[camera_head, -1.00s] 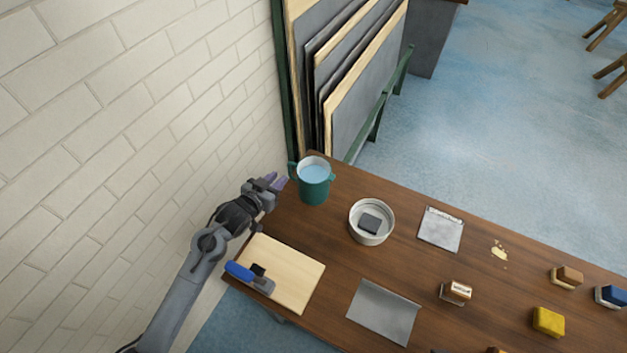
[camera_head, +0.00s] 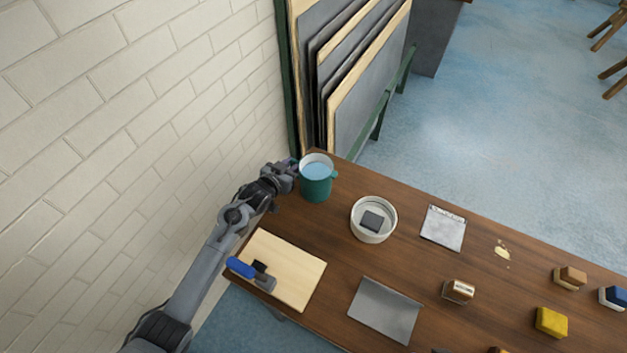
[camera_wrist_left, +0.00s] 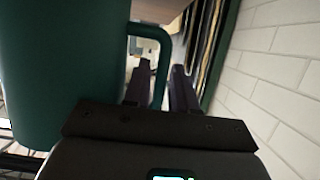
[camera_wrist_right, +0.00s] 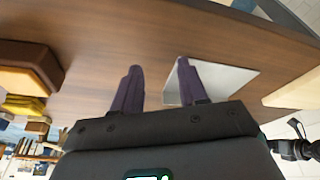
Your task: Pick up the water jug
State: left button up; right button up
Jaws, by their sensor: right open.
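The water jug (camera_head: 316,188) is teal, open-topped and holds light blue water. It stands upright at the table's far left corner. Its teal wall (camera_wrist_left: 60,75) fills the left of the left wrist view, with its handle (camera_wrist_left: 160,65) beside it. My left gripper (camera_head: 292,168) is at the jug's left side. In the left wrist view its fingers (camera_wrist_left: 160,88) lie on either side of the handle, one inside the loop; whether they grip it cannot be told. My right gripper (camera_wrist_right: 157,85) is open and empty above the table, in the right wrist view.
A white bowl (camera_head: 385,235) with a dark block stands right of the jug. A wooden board (camera_head: 295,275) with a blue-handled tool is in front. Grey sheets and small blocks lie further right on the table (camera_head: 335,255). A brick wall and a panel rack stand close by.

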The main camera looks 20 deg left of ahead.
pick_arm(q)
grip_shut()
jog(key=shift+f, duration=0.1)
dwell(1.2)
